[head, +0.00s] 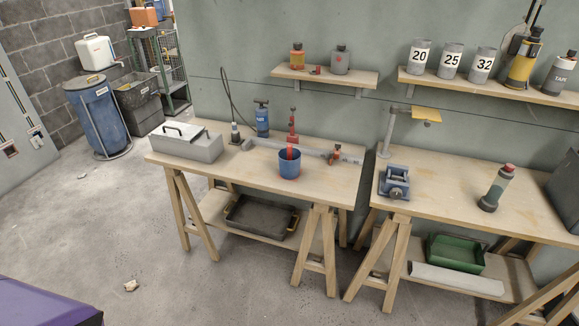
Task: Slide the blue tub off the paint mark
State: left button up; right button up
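The blue tub (290,168) stands upright on the left wooden workbench (240,175), near its front edge and a little right of the middle. Something red shows at the tub's opening; I cannot tell whether it is inside or behind. Neither of my grippers is in view.
A grey pipe (268,143) with red clamps lies behind the tub. The right bench holds a blue vise (393,183). Floor in front is mostly clear.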

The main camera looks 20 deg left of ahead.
aim_at(288, 169)
jog(key=i+j+z, duration=0.15)
jog(key=j, duration=0.35)
jog(key=i+j+z, duration=0.2)
jog(key=j, duration=0.3)
jog(key=i+j+z, duration=0.15)
jog(key=j, duration=0.35)
jog(key=j+z, duration=0.2)
jog(key=j, duration=0.35)
